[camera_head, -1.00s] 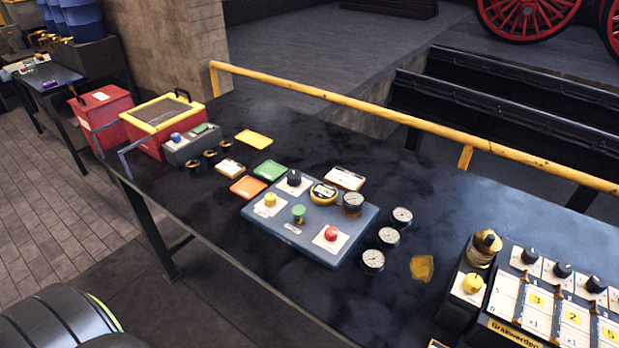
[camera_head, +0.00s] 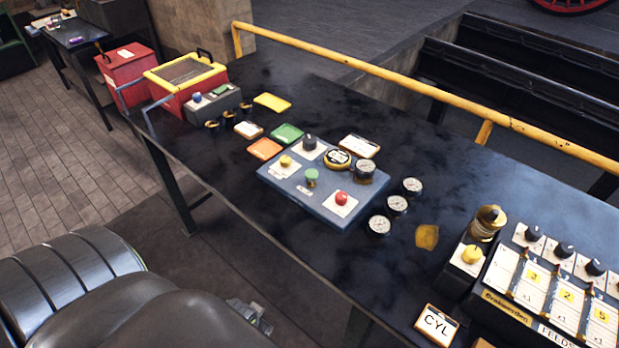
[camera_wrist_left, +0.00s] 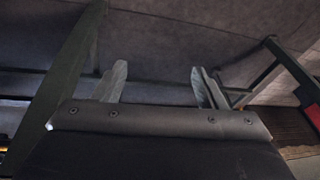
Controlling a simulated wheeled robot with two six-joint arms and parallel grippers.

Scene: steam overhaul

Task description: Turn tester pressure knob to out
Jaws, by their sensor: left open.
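The tester is a blue-grey panel (camera_head: 310,203) lying on the dark bench. I cannot read which knob is for pressure. My left gripper (camera_head: 258,318) is low, in front of the bench and apart from the tester. In the left wrist view its fingers (camera_wrist_left: 158,85) are spread and empty. My right gripper is not in view.
Several loose gauges (camera_head: 396,205) lie right of the tester. A box with levers (camera_head: 550,280) and a CYL card (camera_head: 437,325) are further right. A red box with a yellow rim (camera_head: 186,78) stands at left. A yellow rail (camera_head: 400,91) runs along the back.

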